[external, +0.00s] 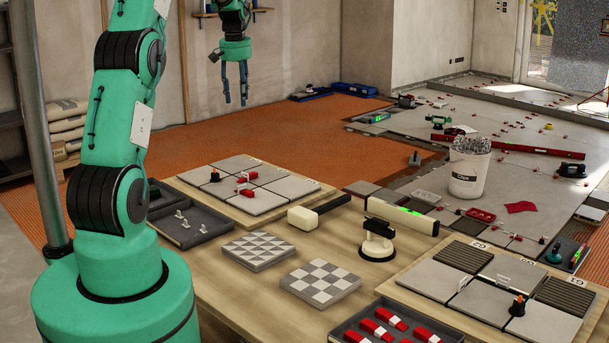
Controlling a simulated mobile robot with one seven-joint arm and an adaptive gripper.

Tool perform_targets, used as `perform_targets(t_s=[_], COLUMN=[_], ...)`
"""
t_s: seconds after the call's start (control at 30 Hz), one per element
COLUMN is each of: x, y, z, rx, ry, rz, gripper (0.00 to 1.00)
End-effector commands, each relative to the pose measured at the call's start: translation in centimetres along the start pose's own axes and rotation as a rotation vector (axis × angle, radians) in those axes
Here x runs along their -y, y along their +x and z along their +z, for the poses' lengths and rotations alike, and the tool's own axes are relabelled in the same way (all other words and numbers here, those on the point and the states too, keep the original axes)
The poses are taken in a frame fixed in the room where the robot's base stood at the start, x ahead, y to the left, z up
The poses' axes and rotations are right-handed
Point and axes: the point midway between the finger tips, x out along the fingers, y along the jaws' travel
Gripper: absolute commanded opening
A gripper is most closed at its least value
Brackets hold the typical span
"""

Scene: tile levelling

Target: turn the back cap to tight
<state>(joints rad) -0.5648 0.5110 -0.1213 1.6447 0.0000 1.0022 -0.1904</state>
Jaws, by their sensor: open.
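A dark cap with an orange base (215,176) stands upright on the left tile board (280,206), near its back left part. Another dark cap with an orange base (517,305) stands on the right tile board (425,279), toward its front. How tight either cap is cannot be told at this size. My gripper (235,101) hangs high in the background, fingers pointing down, open and empty. It is well above and apart from both boards.
On the wooden table are a mallet (304,217), patterned tiles (258,250), a suction lifter (378,242), a level (401,216) and a tray of red wedges (346,335). A grey tray (189,224) sits at left. A bucket (468,168) stands beyond the table.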

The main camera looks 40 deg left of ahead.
Motion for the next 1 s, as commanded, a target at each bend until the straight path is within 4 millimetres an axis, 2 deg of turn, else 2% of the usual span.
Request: perform_targets(t_s=[0.03, 0.3, 0.5, 0.6, 0.8, 1.0], x=[1.0, 5.8, 9.3, 10.6, 11.8, 11.9], y=[1.5, 8.3, 13.1, 14.8, 16.5, 16.6], z=[-1.0, -5.3, -7.7, -8.4, -9.0, -9.0], rx=[0.011, 0.054, 0.082, 0.091, 0.1, 0.1], ry=[-0.019, -0.106, -0.164, -0.184, -0.203, -0.204], rz=[-0.004, -0.018, -0.025, -0.028, -0.03, -0.03], gripper=[0.43, 0.43, 0.43, 0.43, 0.43, 0.43])
